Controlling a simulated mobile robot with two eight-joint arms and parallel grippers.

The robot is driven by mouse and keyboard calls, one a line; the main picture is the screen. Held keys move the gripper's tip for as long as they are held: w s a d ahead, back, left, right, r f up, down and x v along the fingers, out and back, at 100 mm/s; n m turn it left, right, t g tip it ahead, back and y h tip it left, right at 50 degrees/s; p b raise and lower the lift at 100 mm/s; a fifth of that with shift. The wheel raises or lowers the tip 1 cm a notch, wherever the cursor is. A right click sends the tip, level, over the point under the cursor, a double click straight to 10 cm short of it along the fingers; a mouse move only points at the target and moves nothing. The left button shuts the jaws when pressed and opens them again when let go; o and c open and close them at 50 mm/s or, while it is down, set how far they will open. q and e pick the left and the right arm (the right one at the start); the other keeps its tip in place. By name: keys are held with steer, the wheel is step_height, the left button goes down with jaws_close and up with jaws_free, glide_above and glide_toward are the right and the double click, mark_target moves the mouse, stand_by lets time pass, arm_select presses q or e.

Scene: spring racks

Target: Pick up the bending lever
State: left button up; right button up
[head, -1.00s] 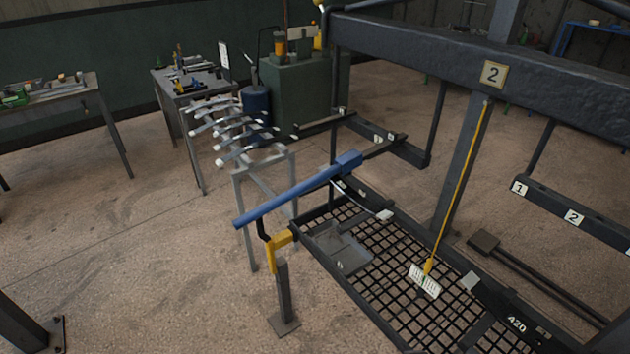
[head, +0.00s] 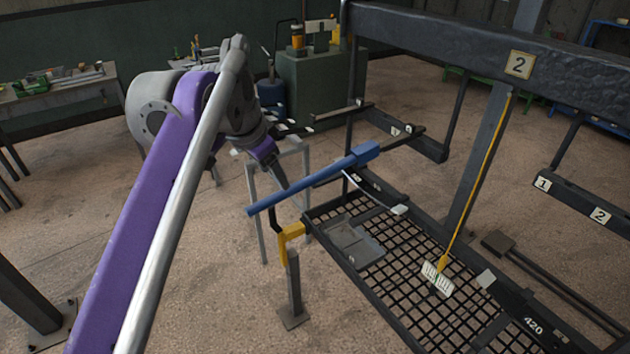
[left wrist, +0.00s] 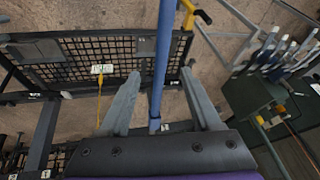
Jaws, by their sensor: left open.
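The bending lever is a long blue bar (head: 325,174) with a thicker block at its right end. It lies at a slant, its left part above a yellow hook (head: 291,240) on a short post, its right end at the rack. My left gripper (head: 283,182) is beside the lever's middle, pointing down at it, partly hidden behind it. In the left wrist view the two open fingers (left wrist: 161,73) have the blue bar (left wrist: 164,50) running between them, with a gap on both sides. I cannot tell how deep the bar lies. My right gripper is not in view.
A dark rack with a mesh floor (head: 405,270) stands at the right, with a clear tray (head: 354,243) on it. A green cabinet (head: 312,85) stands behind.

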arm_select(q)
step_height(320, 180, up, 2)
steer(key=w+d+m, duration=0.2)
steer(key=w, duration=0.1)
steer(key=b, duration=0.1)
glide_above(301, 182)
steer(key=s+a, duration=0.2)
step_height(301, 182, down, 4)
steer(key=shift+w+d+f, duration=0.1)
steer(key=shift+d+f, duration=0.05)
steer(key=shift+s+d+b+x, duration=0.1)
steer(key=shift+d+b+x, duration=0.1)
steer(key=shift+x, duration=0.7)
steer(key=shift+s+d+b+x, duration=0.1)
steer(key=shift+b+x, duration=0.05)
steer(key=shift+x, duration=0.8)
steer(key=shift+s+d+b+x, duration=0.1)
steer(key=shift+b+x, duration=0.1)
steer(key=shift+x, duration=0.7)
jaws_close()
